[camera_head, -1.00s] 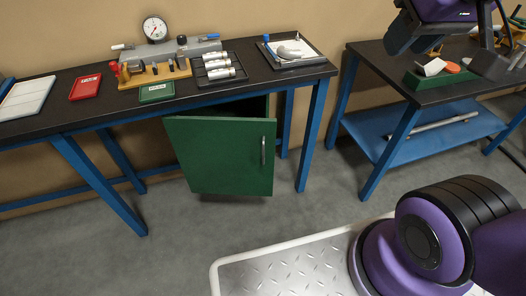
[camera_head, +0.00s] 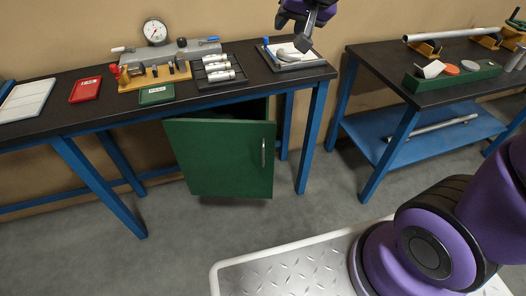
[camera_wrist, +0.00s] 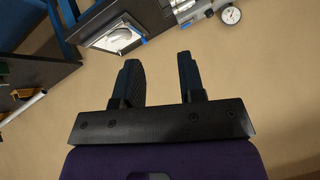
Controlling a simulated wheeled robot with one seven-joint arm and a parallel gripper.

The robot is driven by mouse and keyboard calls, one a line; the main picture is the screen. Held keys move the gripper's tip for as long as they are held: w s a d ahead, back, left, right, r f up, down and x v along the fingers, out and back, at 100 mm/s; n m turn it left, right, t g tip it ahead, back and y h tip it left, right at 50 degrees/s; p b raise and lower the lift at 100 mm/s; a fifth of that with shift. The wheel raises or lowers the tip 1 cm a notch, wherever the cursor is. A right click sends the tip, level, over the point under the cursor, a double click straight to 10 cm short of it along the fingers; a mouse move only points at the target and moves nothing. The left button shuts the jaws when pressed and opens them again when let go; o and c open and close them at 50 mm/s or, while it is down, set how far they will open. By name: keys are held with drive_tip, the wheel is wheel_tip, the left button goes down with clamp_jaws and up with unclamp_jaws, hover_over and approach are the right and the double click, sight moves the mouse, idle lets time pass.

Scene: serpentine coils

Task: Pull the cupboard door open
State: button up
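The green cupboard door (camera_head: 222,158) hangs under the left workbench and stands partly open, with a dark gap above its top edge. Its upright metal handle (camera_head: 263,152) is near the door's right edge. My gripper (camera_head: 303,42) is above the right end of that bench, over the tray with white paper, up and to the right of the handle and well apart from it. In the wrist view my gripper's two fingers (camera_wrist: 160,78) are spread with nothing between them. The door does not show in the wrist view.
The left bench (camera_head: 112,105) carries a dial gauge (camera_head: 155,30), a red tray (camera_head: 86,88) and a rack of metal cylinders (camera_head: 219,68). Its blue legs (camera_head: 312,135) flank the door. A second bench (camera_head: 385,75) stands at right. The grey floor before the door is clear.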

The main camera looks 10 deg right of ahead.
drive_tip(key=w+a+f+m+t+h, duration=0.15)
drive_tip(key=w+a+f, duration=0.25)
drive_tip(key=w+f, duration=0.4)
drive_tip(key=w+a+f+m+t+h, duration=0.1)
drive_tip(key=w+a+f+m, duration=0.1)
drive_tip(key=w+a+f, duration=0.55)
drive_tip(key=t+h, duration=0.5)
drive_tip(key=h, duration=0.4)
approach(263, 154)
drive_tip(key=shift+y, duration=0.25)
drive_tip(key=x, duration=1)
drive_tip(key=shift+w+d, duration=0.2)
drive_tip(key=shift+w, duration=0.05)
drive_tip(key=shift+c, duration=0.5)
clamp_jaws()
